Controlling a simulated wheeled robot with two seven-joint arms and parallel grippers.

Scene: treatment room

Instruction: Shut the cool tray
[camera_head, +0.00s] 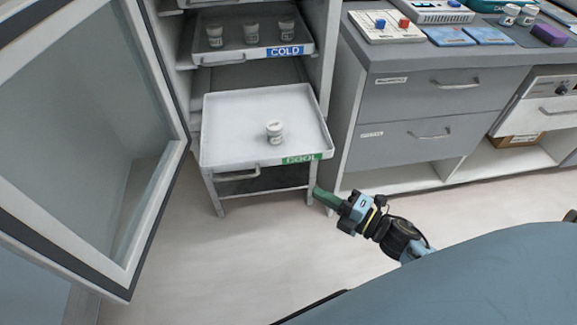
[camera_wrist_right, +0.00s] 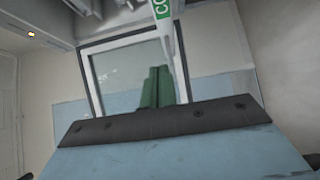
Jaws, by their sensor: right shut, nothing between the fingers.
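The cool tray (camera_head: 238,112) is a white, shallow tray with a green COOL label on its front right edge and a handle at the front left. It is pulled out of the open cabinet, and one white jar (camera_head: 274,129) stands on it. My right gripper (camera_head: 319,193) is just in front of and below the tray's front right corner, apart from it as far as I can tell. Its green fingers are shut and empty. In the right wrist view, the fingers (camera_wrist_right: 158,88) are together, with part of the green label (camera_wrist_right: 160,9) above them. My left gripper is not in view.
The cold tray (camera_head: 235,56) with several jars is above, further inside the cabinet. The open glass door (camera_head: 85,110) stands at the left. A grey drawer counter (camera_head: 425,95) is at the right. A blue padded surface (camera_head: 450,275) fills the lower right. The floor between is clear.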

